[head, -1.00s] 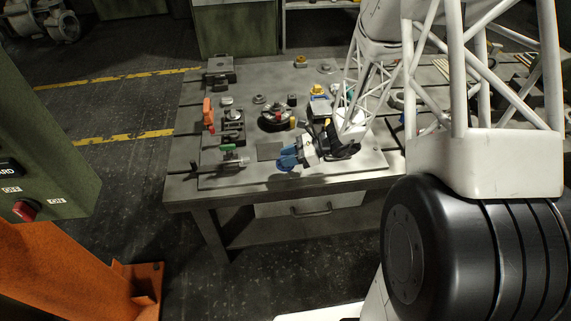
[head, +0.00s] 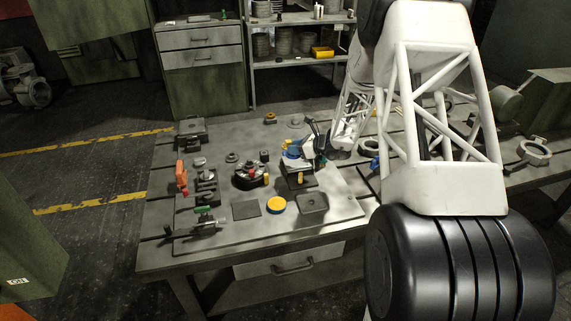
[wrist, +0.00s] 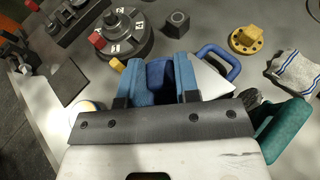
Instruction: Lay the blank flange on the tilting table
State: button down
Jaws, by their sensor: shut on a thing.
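My gripper (head: 294,153) is over the tilting table (head: 298,180), towards the middle of the bench. In the wrist view, my gripper (wrist: 158,80) has its blue fingers closed on a dark blue piece (wrist: 158,73), apparently the blank flange, mostly hidden by the fingers. The tilting table shows there as a pale sloped plate (wrist: 212,82) with a blue handle beside the right finger. It has a dark base and a yellow knob in the head view. I cannot tell whether the held piece touches the plate.
A black rotary fixture (wrist: 125,35) stands left of the gripper, with a dark nut (wrist: 177,22) and a yellow flanged part (wrist: 247,38) behind. A yellow disc (head: 276,205), dark square mat (head: 246,209) and dark tray (head: 312,202) lie in front. A clamp (head: 205,225) sits front left.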

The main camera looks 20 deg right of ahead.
aim_at(298, 164)
jog(key=shift+w+d+r+m+t+h, duration=0.15)
jog(key=shift+w+d+r+m, duration=0.05)
jog(key=shift+w+d, duration=0.35)
jog(key=shift+w+d+r+m+t+h, duration=0.15)
jog(key=shift+w+d+m, duration=0.05)
jog(key=shift+w+d, duration=0.35)
jog(key=shift+s, duration=0.1)
jog(key=shift+f, duration=3.2)
jog(key=shift+f, duration=0.25)
jog(key=c, duration=0.8)
grip_release()
jog(key=shift+v, duration=3.9)
